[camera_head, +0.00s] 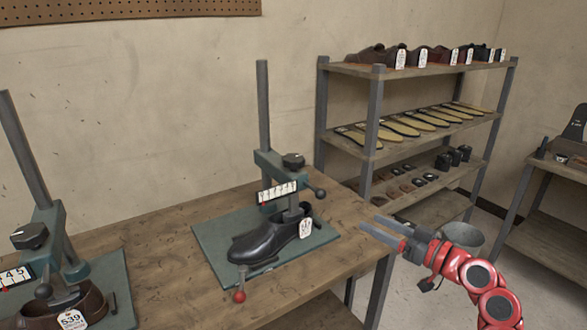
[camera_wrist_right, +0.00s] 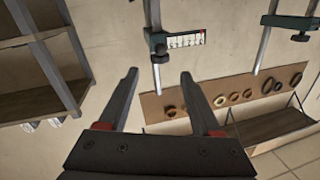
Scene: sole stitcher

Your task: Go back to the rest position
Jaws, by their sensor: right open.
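My right gripper (camera_head: 382,233) is at the right end of the workbench in the head view, with its red arm coming in from the lower right. In the right wrist view its two fingers (camera_wrist_right: 155,95) are spread wide with nothing between them. A black shoe (camera_head: 270,240) with a white tag sits under the stitching press (camera_head: 285,180) on a green base plate (camera_head: 215,242), to the left of the gripper and apart from it. My left gripper does not show.
A second press (camera_head: 45,240) with a brown tagged shoe (camera_head: 75,308) stands at the left of the wooden workbench (camera_head: 165,285). Behind my right gripper, a shelf rack (camera_head: 375,110) holds shoes, soles and small parts. Another table (camera_head: 562,168) stands at the far right.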

